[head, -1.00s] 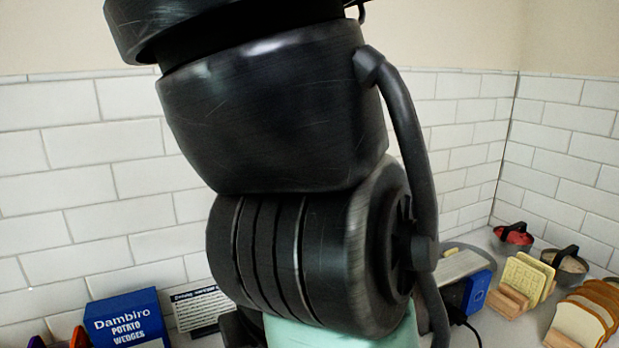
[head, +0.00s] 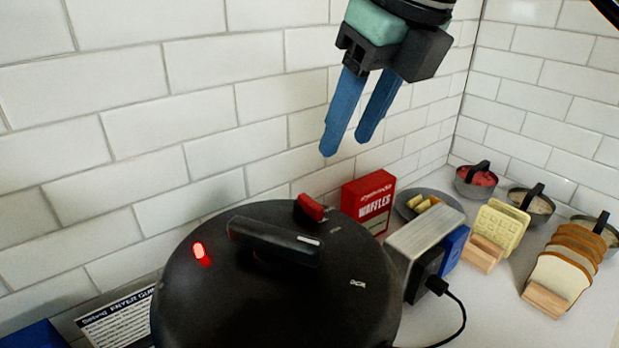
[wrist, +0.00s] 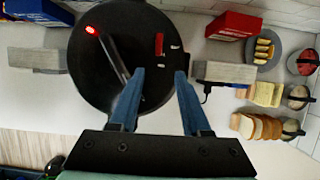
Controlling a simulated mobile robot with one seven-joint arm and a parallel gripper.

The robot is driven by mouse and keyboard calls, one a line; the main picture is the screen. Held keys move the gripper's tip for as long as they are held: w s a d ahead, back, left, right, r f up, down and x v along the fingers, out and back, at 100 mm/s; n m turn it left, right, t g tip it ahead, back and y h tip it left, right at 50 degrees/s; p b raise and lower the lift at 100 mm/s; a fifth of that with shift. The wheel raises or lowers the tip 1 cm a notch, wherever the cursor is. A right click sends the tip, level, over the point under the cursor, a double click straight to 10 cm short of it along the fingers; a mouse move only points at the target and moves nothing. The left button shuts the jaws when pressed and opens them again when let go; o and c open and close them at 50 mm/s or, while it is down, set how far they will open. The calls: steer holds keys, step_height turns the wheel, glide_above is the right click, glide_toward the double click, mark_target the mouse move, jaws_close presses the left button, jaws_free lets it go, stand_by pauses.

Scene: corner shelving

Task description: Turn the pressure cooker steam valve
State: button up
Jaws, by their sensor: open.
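The black pressure cooker (head: 300,305) stands on the counter with a dark bar handle (head: 275,240) across its lid. A small red valve (head: 312,207) sits near the rim, by the wall side, and a red light (head: 200,251) glows at the left of the lid. My gripper (head: 345,148) is open and empty, high above the lid, with its blue fingers pointing down. In the wrist view, my gripper (wrist: 160,72) has its fingers on either side of the red valve (wrist: 159,44), which lies farther off and apart from them.
A red waffles box (head: 368,208) and a silver-and-black appliance (head: 422,245) with a cable stand right of the cooker. Bread racks (head: 563,270) and handled bowls (head: 477,180) are farther right. A tiled wall (head: 160,130) closes the back.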

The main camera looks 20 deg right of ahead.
mark_target(317, 206)
steer(key=p+x, duration=0.1)
steer(key=x, duration=1.1)
steer(key=shift+a+f, duration=0.2)
steer(key=shift+f, duration=0.1)
jaws_close()
